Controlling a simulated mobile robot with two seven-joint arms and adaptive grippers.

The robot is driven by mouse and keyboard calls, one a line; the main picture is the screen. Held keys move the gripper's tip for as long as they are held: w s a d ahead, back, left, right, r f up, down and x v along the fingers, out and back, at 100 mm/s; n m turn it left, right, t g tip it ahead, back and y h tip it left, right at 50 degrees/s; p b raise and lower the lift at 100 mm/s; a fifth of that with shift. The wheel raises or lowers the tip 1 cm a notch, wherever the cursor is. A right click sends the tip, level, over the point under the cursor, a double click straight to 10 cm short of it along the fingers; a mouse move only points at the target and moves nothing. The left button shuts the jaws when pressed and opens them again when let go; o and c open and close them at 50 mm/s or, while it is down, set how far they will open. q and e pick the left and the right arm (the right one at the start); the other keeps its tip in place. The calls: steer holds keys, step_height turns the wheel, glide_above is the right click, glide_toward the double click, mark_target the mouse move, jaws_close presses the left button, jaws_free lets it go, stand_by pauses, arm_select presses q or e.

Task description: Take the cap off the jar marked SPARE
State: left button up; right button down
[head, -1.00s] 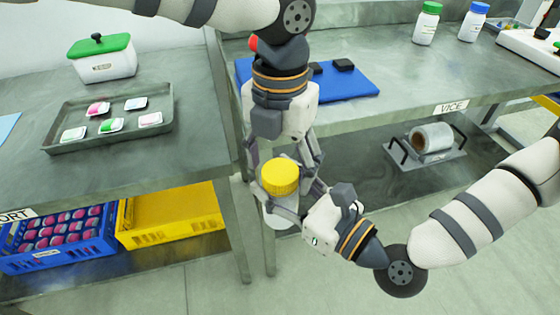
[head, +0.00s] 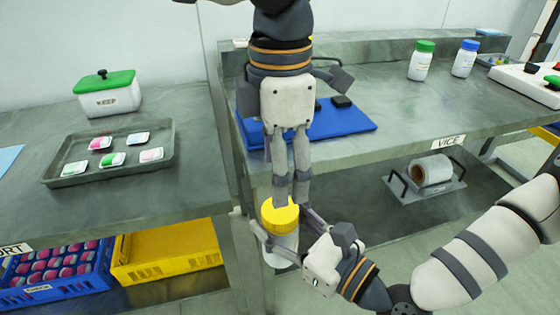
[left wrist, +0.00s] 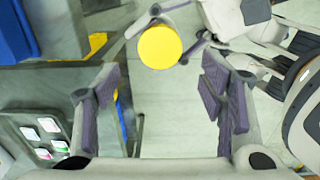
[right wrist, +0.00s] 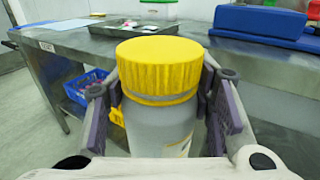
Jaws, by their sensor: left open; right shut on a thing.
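A white jar (head: 281,247) with a yellow cap (head: 280,217) is held upright in front of the gap between the benches. My right gripper (head: 287,238) is shut on the jar's body below the cap; the right wrist view shows the jar (right wrist: 160,132) between its pads, with the yellow cap (right wrist: 159,66) on top. The jar's marking is turned away and cannot be read. My left gripper (head: 287,200) is open above the cap, pointing down. In the left wrist view the cap (left wrist: 159,47) lies beyond the open fingers, not between them.
A grey tray of small packs (head: 165,165) and a green-lidded box (head: 108,98) stand on the left bench. A blue mat (head: 345,123) and two white bottles, green-capped (head: 420,66) and blue-capped (head: 465,62), are on the right bench. Blue and yellow crates (head: 170,255) sit below left.

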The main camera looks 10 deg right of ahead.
mark_target(280, 209)
arm_select(q)
step_height(280, 209, down, 7)
steer(key=shift+f, duration=0.15)
steer(key=c, duration=1.2)
steer(key=shift+n, duration=1.4)
steer(key=shift+r, duration=1.15)
steer(key=shift+r, duration=1.95)
